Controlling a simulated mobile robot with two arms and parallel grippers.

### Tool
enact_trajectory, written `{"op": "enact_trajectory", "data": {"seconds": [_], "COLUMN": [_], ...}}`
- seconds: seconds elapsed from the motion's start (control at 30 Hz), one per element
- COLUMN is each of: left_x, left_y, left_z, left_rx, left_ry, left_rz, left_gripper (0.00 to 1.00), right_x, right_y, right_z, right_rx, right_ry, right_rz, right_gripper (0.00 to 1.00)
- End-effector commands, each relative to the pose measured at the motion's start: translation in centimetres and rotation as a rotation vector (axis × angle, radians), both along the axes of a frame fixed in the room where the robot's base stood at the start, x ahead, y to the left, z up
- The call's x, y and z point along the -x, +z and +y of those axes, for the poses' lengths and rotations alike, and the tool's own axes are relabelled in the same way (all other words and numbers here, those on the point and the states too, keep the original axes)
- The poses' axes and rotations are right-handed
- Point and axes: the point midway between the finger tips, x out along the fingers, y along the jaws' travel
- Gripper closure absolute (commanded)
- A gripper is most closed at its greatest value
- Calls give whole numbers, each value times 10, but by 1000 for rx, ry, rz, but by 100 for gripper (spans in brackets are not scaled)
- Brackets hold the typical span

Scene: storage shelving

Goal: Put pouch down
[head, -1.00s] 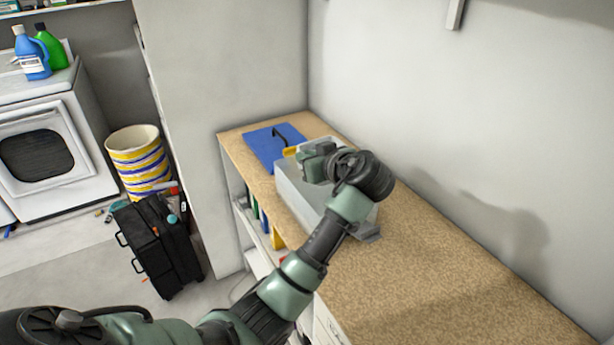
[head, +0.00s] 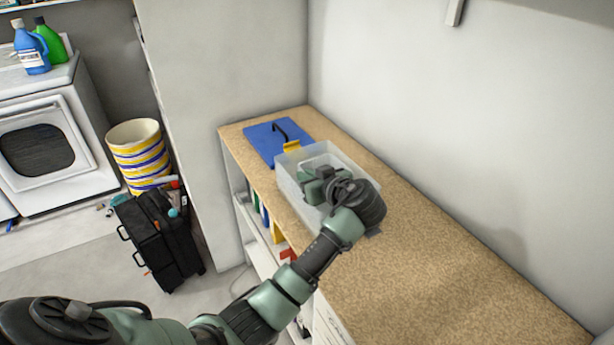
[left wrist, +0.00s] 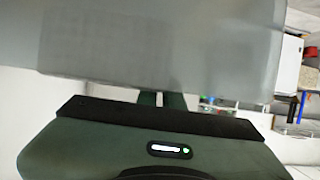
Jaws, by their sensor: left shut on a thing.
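A translucent, open-topped box (head: 291,188) stands on the countertop. My left gripper (head: 312,186) is down at the box opening, its fingers mostly hidden by the gripper body. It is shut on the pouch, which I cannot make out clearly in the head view. A pale rounded shape shows inside the box beside the gripper; I cannot tell if it is the pouch. In the left wrist view, a broad grey translucent surface (left wrist: 150,45) fills the top and hides the fingertips; I cannot tell whether it is the pouch or the box wall. My right gripper is not in view.
A blue lid (head: 262,143) with a black handle lies behind the box, near a yellow piece (head: 291,146) at its rim. The brown countertop (head: 430,265) is clear toward the front right. A wall (head: 440,120) runs along its right side.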

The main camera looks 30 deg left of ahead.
Motion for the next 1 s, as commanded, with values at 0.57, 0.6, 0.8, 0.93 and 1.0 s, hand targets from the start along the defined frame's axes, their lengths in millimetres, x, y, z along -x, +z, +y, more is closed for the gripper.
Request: {"op": "enact_trajectory", "data": {"seconds": [0.57, 0.6, 0.8, 0.93, 1.0], "left_x": [0, 0, 0, 4, 12], "left_y": [-9, -9, 0, 5, 10], "left_z": [0, 0, 0, -10, -23], "left_rx": [0, 0, -1, 3, 5], "left_ry": [0, 0, 0, -3, -3], "left_rz": [4, 4, 3, 1, -1], "left_gripper": [83, 83, 83, 83, 83], "right_x": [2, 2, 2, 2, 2], "right_y": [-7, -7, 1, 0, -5], "right_z": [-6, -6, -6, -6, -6], "right_rx": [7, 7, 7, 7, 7], "right_ry": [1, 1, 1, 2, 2], "right_rz": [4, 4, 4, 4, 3], "right_gripper": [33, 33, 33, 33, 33]}}
